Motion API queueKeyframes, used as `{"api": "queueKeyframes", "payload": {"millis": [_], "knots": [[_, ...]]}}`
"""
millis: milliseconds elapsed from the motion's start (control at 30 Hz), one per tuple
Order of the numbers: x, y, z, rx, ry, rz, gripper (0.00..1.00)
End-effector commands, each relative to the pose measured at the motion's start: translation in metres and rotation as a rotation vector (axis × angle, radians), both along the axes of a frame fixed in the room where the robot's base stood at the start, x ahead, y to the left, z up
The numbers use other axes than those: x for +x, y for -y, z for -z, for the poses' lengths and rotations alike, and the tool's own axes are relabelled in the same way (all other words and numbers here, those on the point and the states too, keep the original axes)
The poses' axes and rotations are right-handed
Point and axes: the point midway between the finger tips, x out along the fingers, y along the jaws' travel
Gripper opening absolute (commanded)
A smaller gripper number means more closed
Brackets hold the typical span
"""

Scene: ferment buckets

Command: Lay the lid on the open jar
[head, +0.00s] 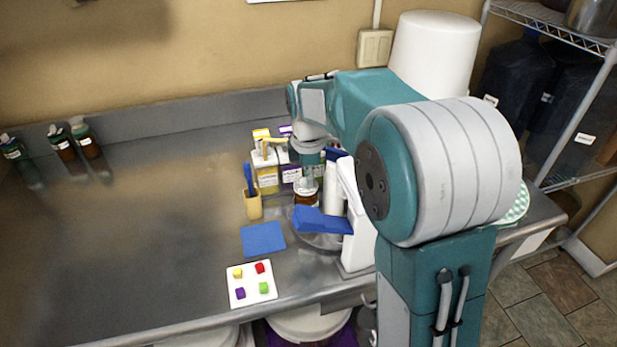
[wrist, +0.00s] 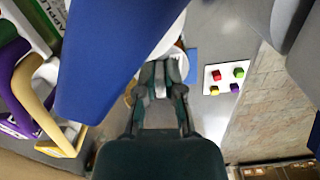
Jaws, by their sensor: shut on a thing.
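My gripper (head: 307,178) points down over the bench, just above or at an amber jar (head: 306,199). The jar's mouth is hidden by my gripper, so I cannot tell whether the two touch. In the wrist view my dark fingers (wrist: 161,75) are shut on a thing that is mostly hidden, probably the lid. A pale round edge (wrist: 181,62) shows behind the fingertips. I cannot clearly make out the lid's outline.
A white stand with a blue arm (head: 322,221) stands close by on the right, and its blue part fills much of the wrist view. A blue mat (head: 262,239) and white tray (head: 251,285) lie in front.

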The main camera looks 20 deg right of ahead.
Motion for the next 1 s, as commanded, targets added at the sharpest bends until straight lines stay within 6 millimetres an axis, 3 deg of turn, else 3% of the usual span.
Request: {"api": "queueKeyframes", "payload": {"millis": [367, 400, 467, 500, 767, 800, 867, 1000], "knots": [[0.0, 0.0, 0.0013, 0.0, 0.0, 0.0, 0.0], [0.0, 0.0, 0.0013, 0.0, 0.0, 0.0, 0.2], [0.0, 0.0, 0.0013, 0.0, 0.0, 0.0, 0.47], [0.0, 0.0, 0.0013, 0.0, 0.0, 0.0, 0.51], [0.0, 0.0, 0.0013, 0.0, 0.0, 0.0, 0.51], [0.0, 0.0, 0.0013, 0.0, 0.0, 0.0, 0.69], [0.0, 0.0, 0.0013, 0.0, 0.0, 0.0, 0.84], [0.0, 0.0, 0.0014, 0.0, -0.001, 0.0, 0.85]]}}
